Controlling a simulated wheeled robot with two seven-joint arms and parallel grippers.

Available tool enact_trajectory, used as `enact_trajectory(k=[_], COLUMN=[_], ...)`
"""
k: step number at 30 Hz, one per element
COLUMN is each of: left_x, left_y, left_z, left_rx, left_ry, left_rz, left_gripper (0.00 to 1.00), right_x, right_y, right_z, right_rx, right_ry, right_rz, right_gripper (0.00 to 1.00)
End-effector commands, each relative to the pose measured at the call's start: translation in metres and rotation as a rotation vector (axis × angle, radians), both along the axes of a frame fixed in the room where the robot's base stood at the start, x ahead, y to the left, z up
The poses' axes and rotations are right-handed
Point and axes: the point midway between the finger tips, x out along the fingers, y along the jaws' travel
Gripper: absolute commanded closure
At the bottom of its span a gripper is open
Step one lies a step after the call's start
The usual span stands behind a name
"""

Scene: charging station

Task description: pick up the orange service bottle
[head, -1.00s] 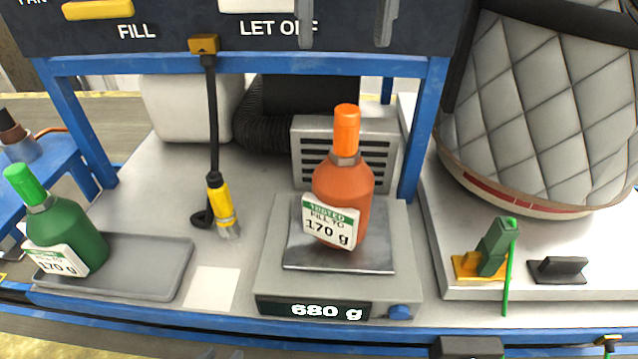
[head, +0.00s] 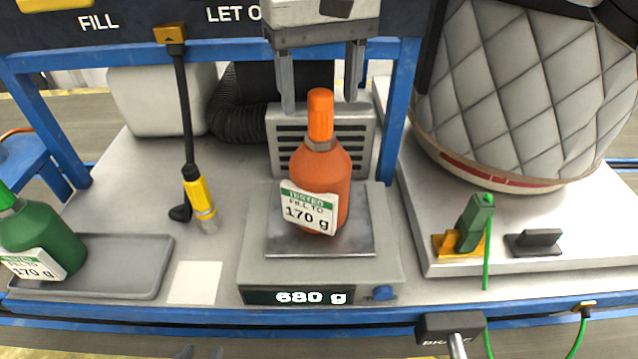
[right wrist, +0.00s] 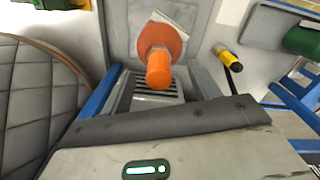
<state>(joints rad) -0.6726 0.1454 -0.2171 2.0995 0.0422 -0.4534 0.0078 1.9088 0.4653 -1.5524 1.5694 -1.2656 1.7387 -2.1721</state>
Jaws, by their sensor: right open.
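The orange service bottle (head: 325,170) stands upright on the metal plate of a scale (head: 260,272) reading 680 g. Its white and green tag says fill to 170 g. My right gripper (head: 319,104) comes down from the top of the head view, open, its two fingers apart behind the bottle's cap in the picture; it holds nothing. In the right wrist view the bottle's orange cap (right wrist: 159,72) points towards the camera, in front of the gripper. At the bottom edge of the head view only dark tips of my left gripper (head: 200,352) show.
A yellow-tipped hose (head: 200,198) hangs left of the scale. Blue frame posts (head: 398,120) and an overhead panel (head: 130,22) surround the bench. A quilted cover (head: 520,90) stands at right.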

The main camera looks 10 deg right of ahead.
Motion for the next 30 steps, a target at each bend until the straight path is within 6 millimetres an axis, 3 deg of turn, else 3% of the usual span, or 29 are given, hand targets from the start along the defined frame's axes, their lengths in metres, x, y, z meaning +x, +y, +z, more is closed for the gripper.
enact_trajectory(k=[12, 21, 23, 28, 30], left_x=[-0.002, -0.003, -0.003, -0.002, -0.001], left_y=[0.001, 0.001, 0.001, 0.001, 0.001], left_z=[0.003, -0.001, -0.001, 0.001, 0.001], left_rx=[0.012, 0.015, 0.015, 0.015, 0.015], left_ry=[0.007, 0.016, 0.015, 0.010, 0.008], left_rz=[-0.002, -0.003, -0.003, -0.003, -0.004], left_gripper=[0.64, 0.64, 0.64, 0.64, 0.64], right_x=[0.005, 0.005, 0.005, 0.005, 0.005], right_y=[-0.002, -0.002, -0.002, -0.002, -0.002], right_z=[-0.048, -0.054, -0.054, -0.054, -0.054], right_rx=[0.000, 0.000, 0.000, 0.000, 0.000], right_ry=[0.001, -0.001, -0.001, -0.001, -0.001], right_rz=[0.001, 0.000, 0.000, 0.000, 0.000], right_gripper=[0.39, 0.39, 0.52, 1.00, 1.00])
